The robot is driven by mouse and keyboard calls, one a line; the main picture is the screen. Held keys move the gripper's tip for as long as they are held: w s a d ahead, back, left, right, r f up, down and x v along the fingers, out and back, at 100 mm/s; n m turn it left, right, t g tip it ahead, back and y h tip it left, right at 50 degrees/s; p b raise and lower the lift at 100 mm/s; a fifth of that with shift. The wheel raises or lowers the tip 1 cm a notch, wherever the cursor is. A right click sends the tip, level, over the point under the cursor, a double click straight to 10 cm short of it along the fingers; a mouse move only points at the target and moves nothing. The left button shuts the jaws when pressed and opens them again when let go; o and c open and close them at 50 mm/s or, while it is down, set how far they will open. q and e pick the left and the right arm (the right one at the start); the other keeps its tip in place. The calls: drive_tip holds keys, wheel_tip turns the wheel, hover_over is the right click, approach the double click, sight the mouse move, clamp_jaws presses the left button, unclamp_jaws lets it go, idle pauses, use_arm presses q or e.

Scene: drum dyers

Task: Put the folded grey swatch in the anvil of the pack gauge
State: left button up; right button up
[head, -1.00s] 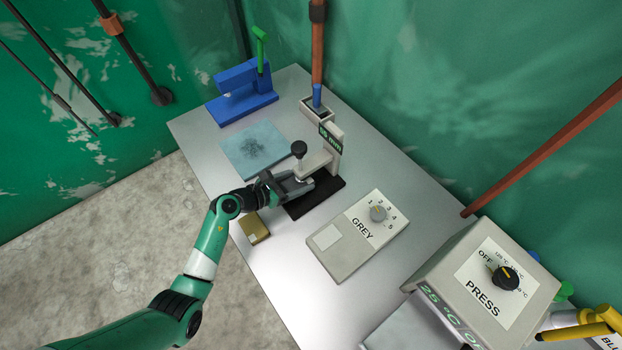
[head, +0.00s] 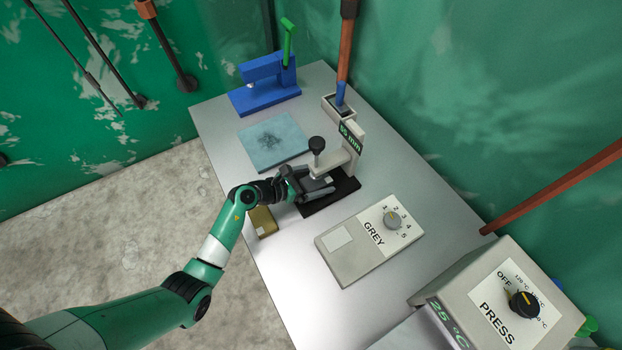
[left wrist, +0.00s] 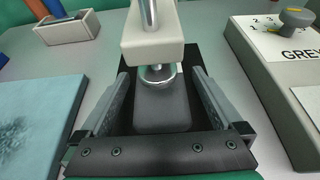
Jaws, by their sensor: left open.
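The pack gauge (head: 350,157) stands on the table with its black base (head: 340,193), a C-shaped light frame and a black knob on top. Its round metal foot (left wrist: 158,75) shows in the left wrist view. The folded grey swatch (left wrist: 162,112) appears as a dark grey rounded block under and in front of that foot. My left gripper (head: 316,184) is at the gauge's mouth. In the left wrist view its fingers (left wrist: 161,78) are open, one on each side of the grey block, with gaps. Whether the foot touches the swatch is unclear. My right gripper is out of view.
A grey box marked GREY (head: 368,246) with a dial stands right of the gauge. A blue pad (head: 273,141) and a blue stand (head: 265,92) lie behind. A brown block (head: 262,222) is close under my left wrist. The press (head: 490,290) stands at front right.

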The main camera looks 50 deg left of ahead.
use_arm(q)
drive_tip(key=p+v, duration=0.3)
drive_tip(key=v, duration=0.8)
drive_tip(key=shift+s+r+p, duration=0.2)
drive_tip(key=shift+p, duration=0.1)
drive_tip(key=shift+s+a, duration=0.1)
drive_tip(key=shift+s, duration=0.25)
